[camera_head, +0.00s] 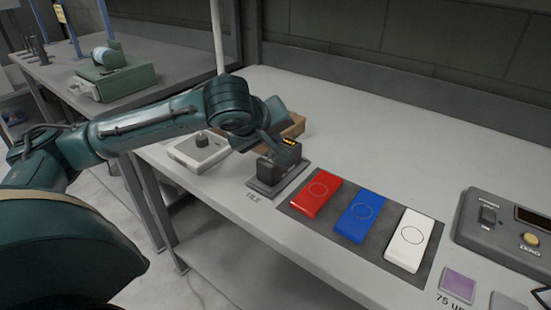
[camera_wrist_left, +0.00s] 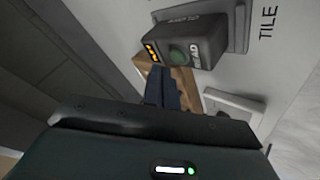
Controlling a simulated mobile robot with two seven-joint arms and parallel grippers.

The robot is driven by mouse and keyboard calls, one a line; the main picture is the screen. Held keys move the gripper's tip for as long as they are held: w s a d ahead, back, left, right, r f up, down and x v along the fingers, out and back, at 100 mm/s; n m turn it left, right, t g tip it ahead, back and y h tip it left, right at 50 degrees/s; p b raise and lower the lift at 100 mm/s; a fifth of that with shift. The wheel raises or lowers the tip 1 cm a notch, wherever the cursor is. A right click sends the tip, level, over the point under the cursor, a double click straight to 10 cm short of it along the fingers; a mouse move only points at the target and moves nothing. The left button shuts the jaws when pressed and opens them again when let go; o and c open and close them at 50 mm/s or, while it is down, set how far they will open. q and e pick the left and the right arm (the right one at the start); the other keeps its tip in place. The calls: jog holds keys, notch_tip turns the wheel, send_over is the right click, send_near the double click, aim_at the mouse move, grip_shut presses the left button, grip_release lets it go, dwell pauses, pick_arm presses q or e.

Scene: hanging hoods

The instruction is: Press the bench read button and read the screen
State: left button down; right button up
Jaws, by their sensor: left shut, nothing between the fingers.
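The dark bench meter (camera_head: 279,165) stands on a grey base beside the word TILE. Its small screen (camera_head: 289,142) shows orange marks too small to read. The left wrist view shows the meter (camera_wrist_left: 196,32), its green round button (camera_wrist_left: 178,56) marked READ, and the lit orange screen (camera_wrist_left: 151,52). My left gripper (camera_head: 269,143) is shut and empty, right at the meter's button side. In the left wrist view its fingertips (camera_wrist_left: 158,72) lie just short of the button in the picture; I cannot tell whether they touch. My right gripper is not in view.
Red (camera_head: 316,194), blue (camera_head: 360,217) and white (camera_head: 409,239) tiles lie on a dark mat right of the meter. A grey console (camera_head: 490,222) is at far right. A wooden block (camera_head: 297,126) and a white knobbed box (camera_head: 198,151) are close to my left arm.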

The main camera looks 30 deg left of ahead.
pick_arm(q)
jog(key=shift+f, duration=0.1)
dwell(1.1)
dwell(0.7)
jog(key=shift+f, duration=0.45)
jog(key=shift+f, duration=0.4)
dwell(0.6)
jog(key=shift+r, duration=0.1)
jog(key=shift+r+p, duration=0.7)
jog(key=shift+p, duration=0.1)
